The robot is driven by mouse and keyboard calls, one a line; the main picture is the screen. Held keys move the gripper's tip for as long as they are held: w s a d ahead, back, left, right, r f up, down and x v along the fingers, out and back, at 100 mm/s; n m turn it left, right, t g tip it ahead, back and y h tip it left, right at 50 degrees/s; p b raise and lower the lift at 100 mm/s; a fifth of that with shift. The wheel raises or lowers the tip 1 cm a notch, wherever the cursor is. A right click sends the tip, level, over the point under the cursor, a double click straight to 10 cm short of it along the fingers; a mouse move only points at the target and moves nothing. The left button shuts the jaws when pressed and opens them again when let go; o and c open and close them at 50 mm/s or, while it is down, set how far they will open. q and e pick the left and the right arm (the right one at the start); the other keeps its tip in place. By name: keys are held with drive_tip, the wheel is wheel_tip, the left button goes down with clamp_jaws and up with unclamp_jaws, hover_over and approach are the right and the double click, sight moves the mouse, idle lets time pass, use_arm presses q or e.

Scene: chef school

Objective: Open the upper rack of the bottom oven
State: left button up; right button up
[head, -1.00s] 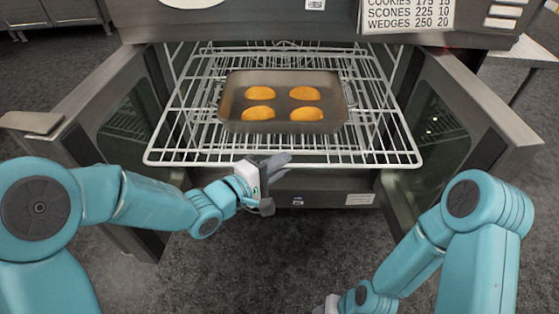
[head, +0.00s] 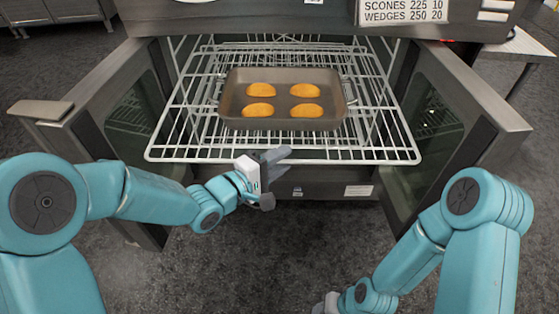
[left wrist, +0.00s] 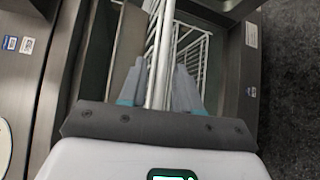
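In the head view the upper rack (head: 281,155), white wire, sticks well out of the open bottom oven (head: 320,178). A metal tray (head: 285,76) with several golden-brown pastries (head: 258,109) rests on it. My left gripper (head: 275,163) is at the middle of the rack's front bar. The left wrist view shows its grey fingers (left wrist: 160,88) on both sides of the white bar (left wrist: 160,60), closed on it. My right gripper (head: 325,304) is low at the picture's bottom edge, apart from the rack; its fingers are mostly cut off.
The oven's left door (head: 110,95) and right door (head: 455,110) stand open on either side of the rack. A label sheet (head: 402,10) is on the oven front above. A table (head: 525,47) stands at the right. The dark floor before the oven is clear.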

use_arm(q)
drive_tip(key=shift+s, duration=0.1)
idle(0.3)
drive_tip(key=shift+s+a+r, duration=0.1)
drive_tip(key=shift+s+a, duration=0.1)
drive_tip(key=shift+a, duration=0.1)
drive_tip(key=b+v, duration=0.3)
drive_tip(key=v, duration=1.2)
drive_tip(key=shift+a, duration=0.2)
drive_tip(key=shift+s, duration=0.15)
